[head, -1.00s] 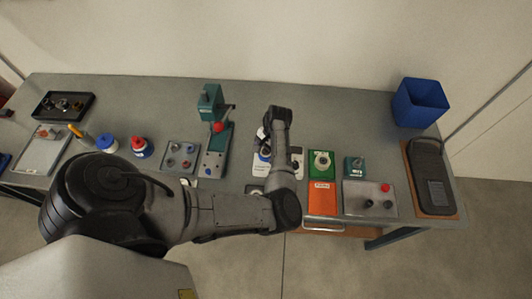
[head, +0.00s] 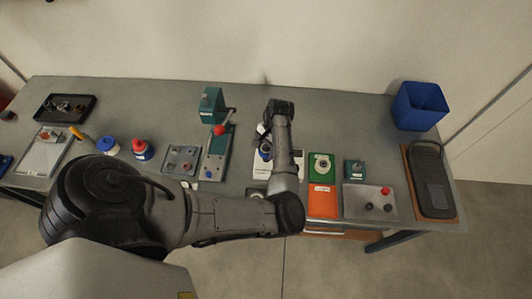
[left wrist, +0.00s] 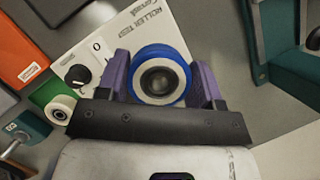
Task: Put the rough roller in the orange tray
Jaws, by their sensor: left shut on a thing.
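In the head view my left gripper (head: 264,140) and the roller (head: 265,152) are partly hidden by my arm. The orange tray (head: 322,203) lies to the right, near the table's front edge; it also shows in the left wrist view (left wrist: 22,48). My right gripper is not in view.
A green tray (head: 313,172) with another roller (head: 323,163) lies behind the orange tray. A grey panel with a red button (head: 357,205) is right of it. A green press (head: 217,150) stands to the left. A blue bin (head: 420,105) is at the back right.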

